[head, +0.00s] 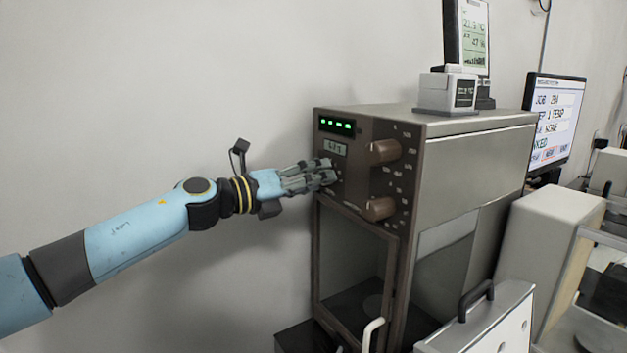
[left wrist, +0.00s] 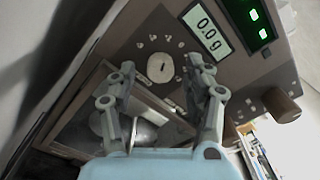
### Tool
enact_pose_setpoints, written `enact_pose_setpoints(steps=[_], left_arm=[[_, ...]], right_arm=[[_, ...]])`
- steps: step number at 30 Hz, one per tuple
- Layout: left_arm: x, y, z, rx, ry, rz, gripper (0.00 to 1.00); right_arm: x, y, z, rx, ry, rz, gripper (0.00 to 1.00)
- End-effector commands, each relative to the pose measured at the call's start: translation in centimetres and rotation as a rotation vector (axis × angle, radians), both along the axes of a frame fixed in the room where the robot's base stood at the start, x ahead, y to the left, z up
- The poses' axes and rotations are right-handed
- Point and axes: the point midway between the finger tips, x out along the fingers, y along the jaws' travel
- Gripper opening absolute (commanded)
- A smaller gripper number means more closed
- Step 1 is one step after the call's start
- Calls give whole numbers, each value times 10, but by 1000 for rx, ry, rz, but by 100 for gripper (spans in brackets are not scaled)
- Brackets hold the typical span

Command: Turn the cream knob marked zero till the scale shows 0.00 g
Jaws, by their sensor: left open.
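The scale (head: 480,160) is a tall metal cabinet with a brown front panel. In the left wrist view the cream knob (left wrist: 160,68) is round with a dark mark on its face, and small marks surround it. The grey readout (left wrist: 207,27) above it seems to show 0.0 g; in the head view this readout (head: 335,148) is too small to read surely. My left gripper (head: 328,173) is at the panel, its fingers hiding the knob there. In the left wrist view its open fingers (left wrist: 163,66) are on either side of the knob, with gaps visible. My right gripper is in neither view.
Two brown knobs (head: 383,151) (head: 379,209) stick out on the panel's right. A green-lit display (head: 336,126) is above. A glass door (head: 350,255) is below. A small device (head: 448,92) stands on top. A monitor (head: 552,125) stands behind right. The wall is left.

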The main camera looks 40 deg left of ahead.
Motion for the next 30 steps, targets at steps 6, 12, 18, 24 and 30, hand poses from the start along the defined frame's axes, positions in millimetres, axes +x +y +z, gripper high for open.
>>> enact_pose_setpoints(steps=[6,12,18,24,30], left_arm=[[0,0,13,6,-2,-1,51],[0,0,50,6,-6,-2,51],[0,0,84,5,-4,-1,51],[0,0,99,2,-1,0,51],[0,0,100,-1,0,0,51]], right_arm=[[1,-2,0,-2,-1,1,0],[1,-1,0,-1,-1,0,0],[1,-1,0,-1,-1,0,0],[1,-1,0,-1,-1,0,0],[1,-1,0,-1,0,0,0]])
